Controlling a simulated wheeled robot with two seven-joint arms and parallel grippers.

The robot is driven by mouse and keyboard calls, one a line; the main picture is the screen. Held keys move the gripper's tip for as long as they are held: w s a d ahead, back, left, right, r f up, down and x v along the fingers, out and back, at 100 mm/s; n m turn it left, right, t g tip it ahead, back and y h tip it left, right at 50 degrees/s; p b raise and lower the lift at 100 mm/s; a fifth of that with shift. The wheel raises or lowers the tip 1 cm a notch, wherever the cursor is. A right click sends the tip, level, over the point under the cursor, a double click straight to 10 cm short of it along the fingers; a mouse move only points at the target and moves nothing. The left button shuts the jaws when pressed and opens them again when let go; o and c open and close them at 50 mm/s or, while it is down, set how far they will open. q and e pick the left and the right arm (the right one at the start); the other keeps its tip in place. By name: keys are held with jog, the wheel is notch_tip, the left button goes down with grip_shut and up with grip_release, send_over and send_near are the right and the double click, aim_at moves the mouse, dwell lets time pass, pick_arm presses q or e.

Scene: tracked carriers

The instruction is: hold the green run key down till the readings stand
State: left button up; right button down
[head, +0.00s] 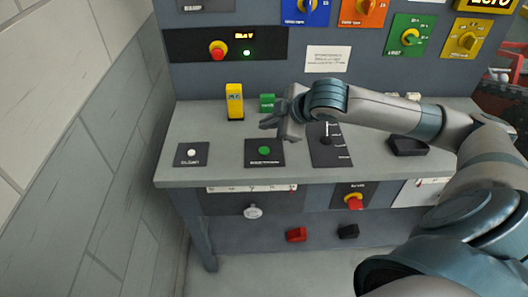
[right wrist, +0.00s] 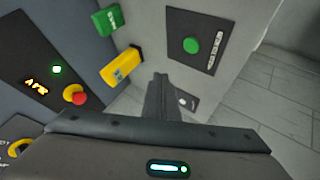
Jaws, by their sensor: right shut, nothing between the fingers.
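The green key (head: 264,151) is a round green button on a black plate on the grey bench top. It also shows in the right wrist view (right wrist: 191,45), uncovered, its label too small to read. My right gripper (head: 266,123) is shut and empty, its fingers pointing left above the bench, behind the key in the head view. In the right wrist view its closed fingers (right wrist: 160,84) are apart from the key. A lit orange display (head: 243,36) is on the upright panel, its digits too blurred to read. My left gripper is not in view.
A yellow block (head: 235,101) and a green block (head: 267,102) stand near the fingers. A white button (head: 191,153) is at the left, a slider plate (head: 329,150) at the right. A red emergency-style knob (head: 217,50) is on the panel.

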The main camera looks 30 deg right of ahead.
aim_at(261, 148)
notch_tip(261, 148, down, 4)
jog(key=b, duration=0.3)
jog(key=shift+r+b, duration=0.1)
jog(key=shift+b, duration=0.3)
jog(key=shift+f+b, duration=0.4)
jog(key=shift+b, duration=0.05)
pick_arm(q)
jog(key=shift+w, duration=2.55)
pick_arm(e)
jog(key=shift+f, duration=1.1)
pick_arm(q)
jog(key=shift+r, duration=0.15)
pick_arm(e)
jog(key=shift+f, duration=0.15)
jog(key=shift+f, duration=0.2)
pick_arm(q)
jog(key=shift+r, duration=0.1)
pick_arm(e)
jog(key=shift+f, duration=0.6)
dwell(1.8)
